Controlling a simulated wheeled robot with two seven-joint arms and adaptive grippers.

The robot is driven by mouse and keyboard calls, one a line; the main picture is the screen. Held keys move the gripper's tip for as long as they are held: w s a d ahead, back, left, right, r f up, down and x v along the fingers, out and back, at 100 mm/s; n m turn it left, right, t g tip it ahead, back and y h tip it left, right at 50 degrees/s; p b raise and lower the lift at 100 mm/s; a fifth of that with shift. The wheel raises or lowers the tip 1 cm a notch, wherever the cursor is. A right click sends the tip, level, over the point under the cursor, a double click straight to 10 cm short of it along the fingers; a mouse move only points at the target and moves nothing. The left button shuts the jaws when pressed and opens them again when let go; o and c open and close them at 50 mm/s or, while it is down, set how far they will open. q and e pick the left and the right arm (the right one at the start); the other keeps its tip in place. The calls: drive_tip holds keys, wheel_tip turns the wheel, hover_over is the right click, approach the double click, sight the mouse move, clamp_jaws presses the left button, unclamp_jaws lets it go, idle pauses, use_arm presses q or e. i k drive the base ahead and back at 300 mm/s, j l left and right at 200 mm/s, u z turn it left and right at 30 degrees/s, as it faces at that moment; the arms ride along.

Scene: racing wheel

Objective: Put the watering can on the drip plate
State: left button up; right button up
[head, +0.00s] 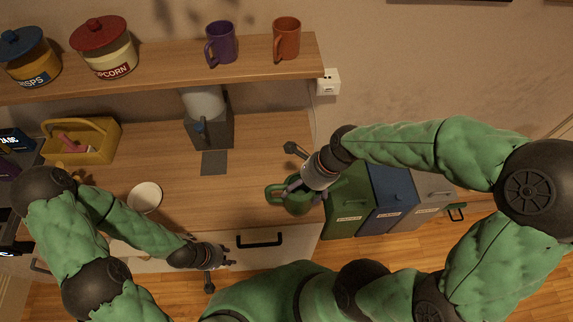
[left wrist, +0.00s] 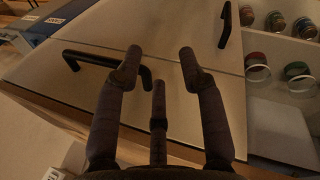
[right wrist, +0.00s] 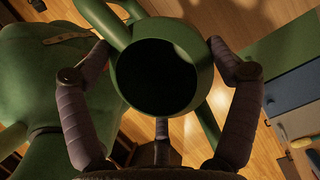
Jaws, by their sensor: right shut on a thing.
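The green watering can (head: 275,197) is at the counter's right end in the head view, partly hidden by my right gripper (head: 297,188). In the right wrist view the can (right wrist: 190,45) shows its round dark opening, with a finger of my right gripper (right wrist: 165,58) on each side. The gripper is shut on it. A flat dark grey square, seemingly the drip plate (head: 213,163), lies bare on the counter in front of a grey dispenser (head: 209,132), to the can's upper left. My left gripper (head: 228,257) is open and empty by the cabinet front; its spread fingers show in the left wrist view (left wrist: 160,62).
A white bowl (head: 146,197) and a yellow caddy (head: 103,146) stand on the wooden counter (head: 250,150). Mugs and jars stand on the shelf (head: 165,60) above. Green, blue and grey bins (head: 390,190) stand right of the counter. The counter between plate and can is clear.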

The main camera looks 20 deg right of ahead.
sight(220, 162)
drive_tip(key=k, duration=1)
